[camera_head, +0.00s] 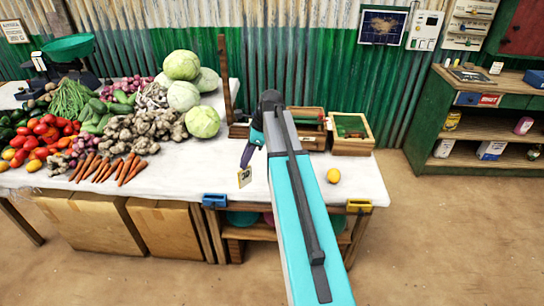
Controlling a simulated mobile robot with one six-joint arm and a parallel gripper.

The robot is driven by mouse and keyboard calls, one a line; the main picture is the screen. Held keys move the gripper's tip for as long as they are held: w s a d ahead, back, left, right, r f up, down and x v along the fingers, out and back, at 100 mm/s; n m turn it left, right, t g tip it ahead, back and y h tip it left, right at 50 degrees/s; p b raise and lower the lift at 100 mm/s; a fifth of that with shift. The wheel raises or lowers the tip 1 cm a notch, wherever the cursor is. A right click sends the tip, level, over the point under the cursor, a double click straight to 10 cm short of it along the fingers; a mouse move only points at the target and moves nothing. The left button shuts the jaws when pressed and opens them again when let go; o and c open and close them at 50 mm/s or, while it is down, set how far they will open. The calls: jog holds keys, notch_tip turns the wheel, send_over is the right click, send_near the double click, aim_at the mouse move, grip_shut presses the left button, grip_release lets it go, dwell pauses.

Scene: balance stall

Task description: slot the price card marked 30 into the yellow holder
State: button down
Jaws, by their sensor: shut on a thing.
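The price card marked 30 (244,177) is a small pale yellowish card with dark figures, at the tip of my gripper (246,165). My gripper is shut on the card and holds it near the front middle of the table; whether it touches the cloth I cannot tell. The yellow holder (359,206) is on the table's front edge, to the right of the card and apart from it. My teal arm runs between them in the picture. A blue holder (214,201) is on the front edge, left of the card.
The white-covered table (190,173) holds vegetables on the left, including carrots (110,168) and cabbages (203,121). A yellow fruit (333,175) lies on the right, behind the yellow holder. Wooden boxes (352,146) stand at the back right. The cloth around the fruit is clear.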

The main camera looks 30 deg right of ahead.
jog(key=s+a+r+n+g, duration=0.1)
jog(key=a+n+g, duration=0.1)
jog(key=a+n, duration=0.5)
jog(key=s+a+r+n+g, duration=0.1)
jog(key=a+n+g, duration=0.2)
jog(key=a+n, duration=0.4)
jog(key=shift+s+a+r+b, duration=0.15)
jog(key=shift+s+a+b, duration=0.2)
jog(key=shift+a, duration=3.05)
jog(key=shift+w+d, duration=0.1)
jog(key=shift+w, duration=0.05)
